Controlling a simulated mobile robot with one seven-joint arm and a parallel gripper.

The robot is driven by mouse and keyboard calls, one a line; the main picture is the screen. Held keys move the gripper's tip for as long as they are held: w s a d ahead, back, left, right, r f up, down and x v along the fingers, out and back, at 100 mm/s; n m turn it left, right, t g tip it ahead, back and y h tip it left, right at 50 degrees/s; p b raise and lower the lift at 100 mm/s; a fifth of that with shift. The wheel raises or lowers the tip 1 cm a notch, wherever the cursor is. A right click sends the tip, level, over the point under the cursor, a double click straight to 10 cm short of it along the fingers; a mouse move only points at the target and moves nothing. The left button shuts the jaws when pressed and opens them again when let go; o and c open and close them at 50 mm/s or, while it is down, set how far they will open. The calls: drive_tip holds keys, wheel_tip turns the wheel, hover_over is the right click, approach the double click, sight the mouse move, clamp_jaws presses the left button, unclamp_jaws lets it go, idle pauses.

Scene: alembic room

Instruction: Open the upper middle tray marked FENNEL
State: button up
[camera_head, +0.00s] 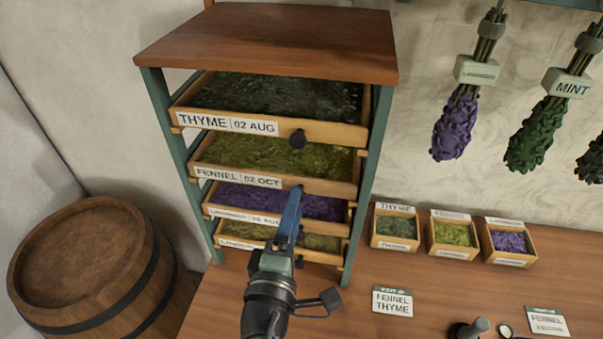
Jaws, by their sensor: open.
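The drying rack (265,45) has a brown wooden top and green posts, with several trays stacked in it. The tray marked FENNEL 02 OCT (215,176) is second from the top and holds yellow-green herb. Its front lies roughly in line with the other tray fronts. My gripper (298,192) is open and empty, its blue finger reaching up to the right part of the FENNEL tray's front. It hides that part of the front, and I see no knob there. I cannot tell whether it touches the tray.
The THYME tray (225,124), with a dark knob (297,139), is directly above. A tray of purple herb (240,202) is directly below. A barrel (90,260) stands left. Small herb boxes (452,235) and a card (392,301) are on the table right. Herb bundles (457,125) hang above.

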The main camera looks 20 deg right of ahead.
sight(301, 184)
drive_tip(key=p+x, duration=0.1)
drive_tip(key=x, duration=0.6)
drive_tip(key=shift+c, duration=0.2)
clamp_jaws()
idle(1.2)
